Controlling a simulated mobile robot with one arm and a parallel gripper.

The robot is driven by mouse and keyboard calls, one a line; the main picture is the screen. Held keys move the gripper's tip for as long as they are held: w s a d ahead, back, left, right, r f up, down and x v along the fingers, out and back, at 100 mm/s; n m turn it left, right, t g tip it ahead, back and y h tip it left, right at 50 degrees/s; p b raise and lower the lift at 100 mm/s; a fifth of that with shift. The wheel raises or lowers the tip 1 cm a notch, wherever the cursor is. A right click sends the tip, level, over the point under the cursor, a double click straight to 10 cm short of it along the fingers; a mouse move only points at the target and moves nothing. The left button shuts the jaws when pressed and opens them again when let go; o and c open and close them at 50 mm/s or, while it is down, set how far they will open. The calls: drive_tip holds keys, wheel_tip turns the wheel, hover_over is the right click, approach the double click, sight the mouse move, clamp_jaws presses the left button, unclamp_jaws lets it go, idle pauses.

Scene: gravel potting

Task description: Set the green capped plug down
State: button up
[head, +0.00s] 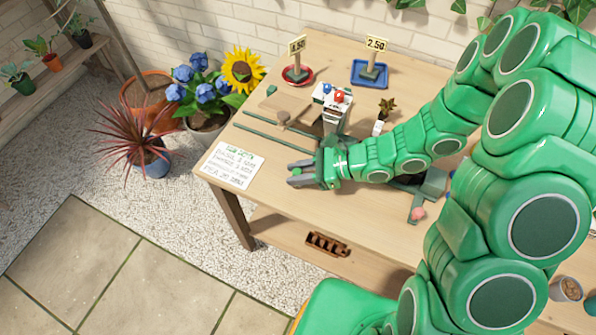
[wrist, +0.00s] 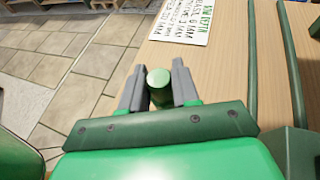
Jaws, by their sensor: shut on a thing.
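In the wrist view, the green capped plug (wrist: 158,80) stands between the two grey fingers of my gripper (wrist: 160,88), its round green cap facing the camera. The fingers are shut on it. In the head view my gripper (head: 300,174) is over the front left part of the wooden table (head: 285,211), beside the white written card (head: 229,165).
Green rails (head: 275,137) lie behind my gripper. A white block with red and blue knobs (head: 333,103) stands further back. A red dish (head: 297,77) and a blue tray (head: 369,74) hold price signs. The table's front edge is close to my gripper.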

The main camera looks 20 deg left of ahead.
drive_tip(key=shift+f, duration=0.1)
drive_tip(key=o, duration=1.1)
drive_tip(key=shift+c, duration=0.2)
drive_tip(key=shift+d, duration=0.1)
drive_tip(key=v, duration=1.2)
